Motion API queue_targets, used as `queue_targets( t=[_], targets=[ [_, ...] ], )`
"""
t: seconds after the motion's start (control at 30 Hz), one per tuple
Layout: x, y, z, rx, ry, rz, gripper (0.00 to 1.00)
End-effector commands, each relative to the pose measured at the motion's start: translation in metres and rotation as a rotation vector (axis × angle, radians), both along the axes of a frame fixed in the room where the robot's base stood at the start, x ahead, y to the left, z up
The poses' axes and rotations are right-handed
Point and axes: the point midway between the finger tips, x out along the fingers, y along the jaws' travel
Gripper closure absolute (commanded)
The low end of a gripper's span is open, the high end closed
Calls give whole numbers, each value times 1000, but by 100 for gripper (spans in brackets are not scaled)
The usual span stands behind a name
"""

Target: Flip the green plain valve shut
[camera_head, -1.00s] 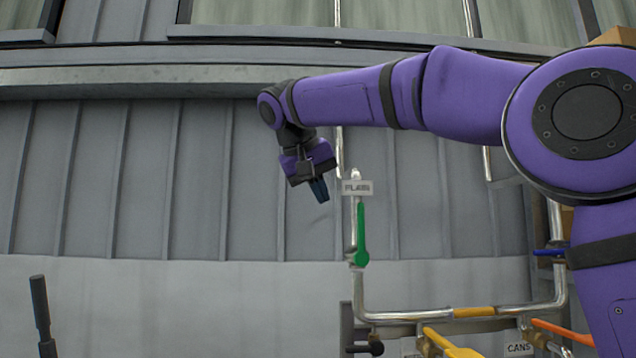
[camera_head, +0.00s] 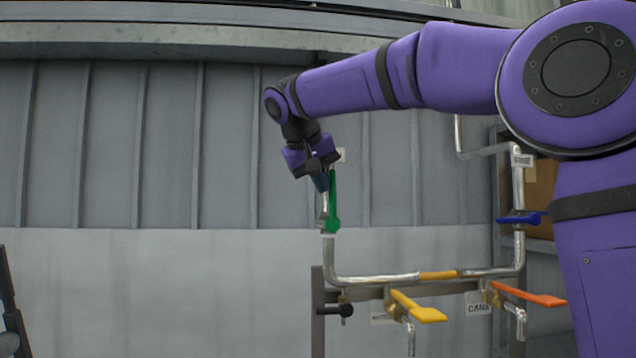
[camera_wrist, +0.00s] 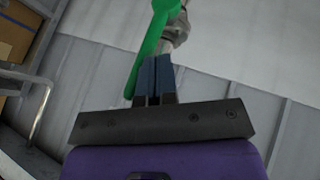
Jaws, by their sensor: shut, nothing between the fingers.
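The green valve handle (camera_head: 333,203) stands upright along a vertical metal pipe in the head view, its round pivot end at the bottom. My gripper (camera_head: 322,184) is shut and empty, pointing down just left of the upper part of the handle. In the wrist view the green handle (camera_wrist: 153,40) runs past the tips of my shut fingers (camera_wrist: 156,60), with its round end at the top. I cannot tell whether the fingers touch the handle. The label by the handle's top is mostly hidden behind my gripper.
A blue handle (camera_head: 524,218) is on the right pipe. Yellow (camera_head: 418,306) and orange (camera_head: 527,294) handles and a black one (camera_head: 335,311) sit along the lower pipe. A cardboard box (camera_head: 541,195) is behind at right. The wall area left of the pipe is clear.

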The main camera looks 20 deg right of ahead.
Motion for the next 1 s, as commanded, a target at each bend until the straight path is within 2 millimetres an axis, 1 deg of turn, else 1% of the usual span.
queue_targets(
  t=[0.67,0.87,1.0],
  targets=[
    [-2,-10,3,103,-22,-1,100],
    [-4,-20,5,195,-41,-4,100],
    [-6,-31,5,307,-64,-6,100]
  ],
)
